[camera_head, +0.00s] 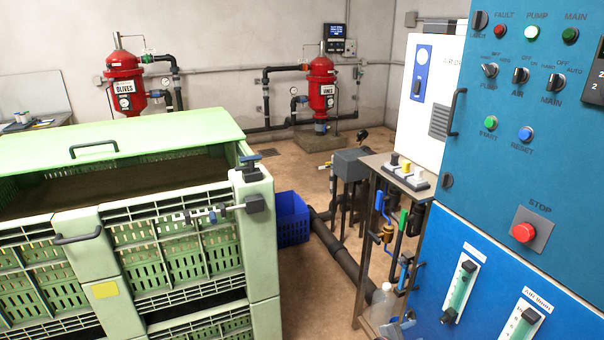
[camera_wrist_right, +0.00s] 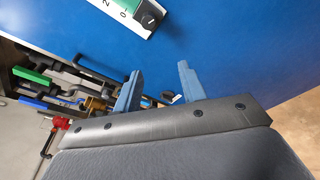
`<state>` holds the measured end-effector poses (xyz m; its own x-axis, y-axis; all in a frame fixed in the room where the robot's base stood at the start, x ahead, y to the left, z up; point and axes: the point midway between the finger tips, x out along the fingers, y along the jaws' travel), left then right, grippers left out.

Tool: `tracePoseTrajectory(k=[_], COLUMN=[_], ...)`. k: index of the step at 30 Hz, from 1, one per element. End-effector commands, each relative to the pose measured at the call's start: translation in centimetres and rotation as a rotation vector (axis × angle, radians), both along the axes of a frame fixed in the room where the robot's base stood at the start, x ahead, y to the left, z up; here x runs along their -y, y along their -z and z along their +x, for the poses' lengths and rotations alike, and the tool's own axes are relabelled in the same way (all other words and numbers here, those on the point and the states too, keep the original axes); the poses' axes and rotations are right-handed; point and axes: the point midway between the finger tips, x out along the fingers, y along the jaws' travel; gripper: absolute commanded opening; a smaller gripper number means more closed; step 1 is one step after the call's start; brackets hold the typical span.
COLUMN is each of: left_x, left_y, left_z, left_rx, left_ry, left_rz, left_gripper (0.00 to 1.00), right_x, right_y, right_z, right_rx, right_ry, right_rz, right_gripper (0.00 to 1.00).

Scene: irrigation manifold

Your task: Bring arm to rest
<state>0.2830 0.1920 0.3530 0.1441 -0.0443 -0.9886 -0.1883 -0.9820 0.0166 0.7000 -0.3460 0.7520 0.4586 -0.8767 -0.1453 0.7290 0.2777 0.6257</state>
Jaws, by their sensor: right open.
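My right gripper (camera_wrist_right: 158,80) shows in the right wrist view, with its two blue-grey fingers apart and nothing between them. It is in front of a blue cabinet face (camera_wrist_right: 230,50). A white plate with a black knob (camera_wrist_right: 148,14) is on that face, beyond the fingertips and apart from them. In the head view, a small blue-grey shape at the bottom edge, left of the blue cabinet (camera_head: 550,190), may be part of this gripper, but I cannot tell. My left gripper is in neither view.
A steel stand (camera_head: 378,162) with valves and pipes is left of the cabinet. A green crate (camera_head: 262,245) fills the left, with a blue bin (camera_head: 293,225) behind it. Red filter tanks (camera_head: 321,88) stand at the back. Open floor (camera_head: 300,285) lies between crate and stand.

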Motion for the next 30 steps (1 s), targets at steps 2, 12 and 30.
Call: tracePoseTrajectory(k=[2,12,30], left_x=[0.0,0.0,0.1], left_y=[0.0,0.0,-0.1], left_z=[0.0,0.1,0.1], left_rx=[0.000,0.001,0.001], left_ry=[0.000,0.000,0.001], left_rz=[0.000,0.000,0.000], left_gripper=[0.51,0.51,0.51], right_x=[-0.7,-7.1,-17.3], right_y=[1.8,11.4,32.7], right_z=[0.4,1.4,-21.1], right_rx=[0.095,0.482,0.419], right_ry=[-0.008,0.100,0.718], right_rz=[0.144,0.942,1.717], right_gripper=[0.41,0.41,0.41])
